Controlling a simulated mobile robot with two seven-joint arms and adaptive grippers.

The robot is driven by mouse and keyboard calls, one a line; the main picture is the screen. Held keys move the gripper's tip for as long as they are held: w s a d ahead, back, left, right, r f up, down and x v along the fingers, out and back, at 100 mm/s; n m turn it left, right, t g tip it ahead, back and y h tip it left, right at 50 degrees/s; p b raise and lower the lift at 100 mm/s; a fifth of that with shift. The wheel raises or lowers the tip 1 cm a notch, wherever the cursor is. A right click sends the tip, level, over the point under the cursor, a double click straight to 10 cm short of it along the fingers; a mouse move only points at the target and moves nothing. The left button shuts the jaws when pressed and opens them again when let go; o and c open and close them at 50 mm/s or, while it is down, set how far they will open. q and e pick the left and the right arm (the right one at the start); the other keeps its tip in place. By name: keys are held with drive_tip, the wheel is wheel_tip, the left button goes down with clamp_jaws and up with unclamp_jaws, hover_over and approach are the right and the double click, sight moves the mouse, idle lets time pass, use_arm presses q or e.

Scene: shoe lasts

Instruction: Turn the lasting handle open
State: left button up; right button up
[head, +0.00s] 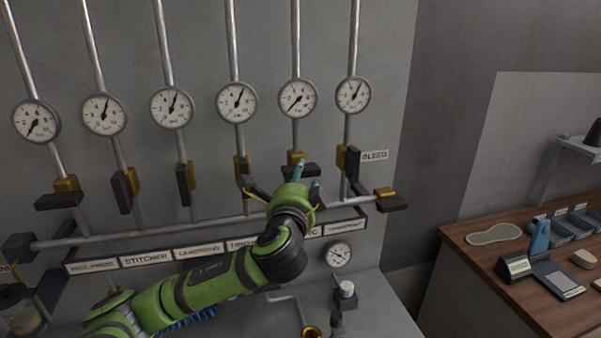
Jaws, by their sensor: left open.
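The lasting handle appears to be the dark lever (311,170) on the brass valve of the fifth pipe from the left, above a label (313,232) of which only "NG" shows. The lever lies crosswise to its pipe. The gauge (298,98) above it has its needle pointing to the lower left. My left gripper (308,178) is at this lever, its teal fingertips apart, and it hides part of the lever. I cannot tell whether the fingers touch it. My right gripper is out of view.
Neighbouring levers stand close: one (243,172) to the left and one (349,162) to the right, near the BLEED label (374,155). Another lever (392,204) sits on the horizontal pipe. A wooden bench (480,262) with small items stands at the right.

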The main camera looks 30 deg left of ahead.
use_arm(q)
drive_tip(key=shift+w+a, duration=0.1)
drive_tip(key=shift+w, duration=0.2)
clamp_jaws()
